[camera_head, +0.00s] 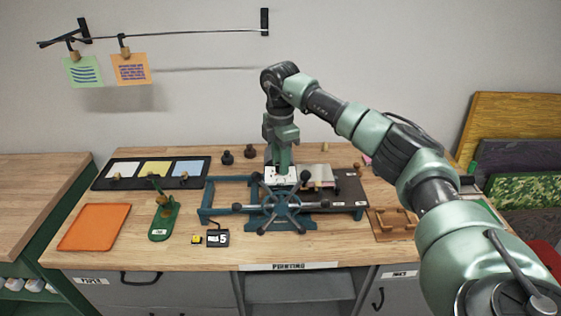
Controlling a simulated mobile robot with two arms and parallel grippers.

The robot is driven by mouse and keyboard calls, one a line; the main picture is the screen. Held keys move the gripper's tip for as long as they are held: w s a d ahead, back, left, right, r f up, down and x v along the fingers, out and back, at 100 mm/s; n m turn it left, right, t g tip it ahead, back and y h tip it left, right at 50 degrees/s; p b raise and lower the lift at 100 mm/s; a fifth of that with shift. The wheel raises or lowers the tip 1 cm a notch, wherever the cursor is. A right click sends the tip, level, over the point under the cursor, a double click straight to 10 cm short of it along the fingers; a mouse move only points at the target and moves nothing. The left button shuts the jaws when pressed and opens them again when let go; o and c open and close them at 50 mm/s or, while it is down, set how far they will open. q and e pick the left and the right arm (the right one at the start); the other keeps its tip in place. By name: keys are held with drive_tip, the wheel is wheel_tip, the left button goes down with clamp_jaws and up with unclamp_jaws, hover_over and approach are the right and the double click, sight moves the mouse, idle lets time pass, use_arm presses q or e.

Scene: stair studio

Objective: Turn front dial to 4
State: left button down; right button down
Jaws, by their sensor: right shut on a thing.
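A blue printing press (207,200) stands in the middle of the wooden bench, with a spoked hand wheel (268,209) at its front. A small white plate with dark marks (271,182) lies on top of the press, behind the wheel. My right gripper (281,172) points straight down onto this plate and is shut on the front dial there. The fingers hide most of the dial, and its marks are too small to read. My left gripper is not in view.
A black counter showing 5 (217,238) and a green stapler-like tool (163,219) stand front left. An orange tray (94,227) and three colour pads (157,168) lie further left. A wooden frame (393,225) lies right. Cards hang from a wall rail (200,33).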

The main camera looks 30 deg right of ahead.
idle(0.5)
drive_tip(key=c, duration=1.1)
unclamp_jaws()
drive_tip(key=shift+r, duration=0.35)
wheel_tip(320, 180, up, 6)
drive_tip(key=shift+r+b, duration=0.1)
drive_tip(key=shift+b, duration=1.15)
drive_tip(key=shift+r, duration=0.45)
drive_tip(key=shift+f, duration=0.1)
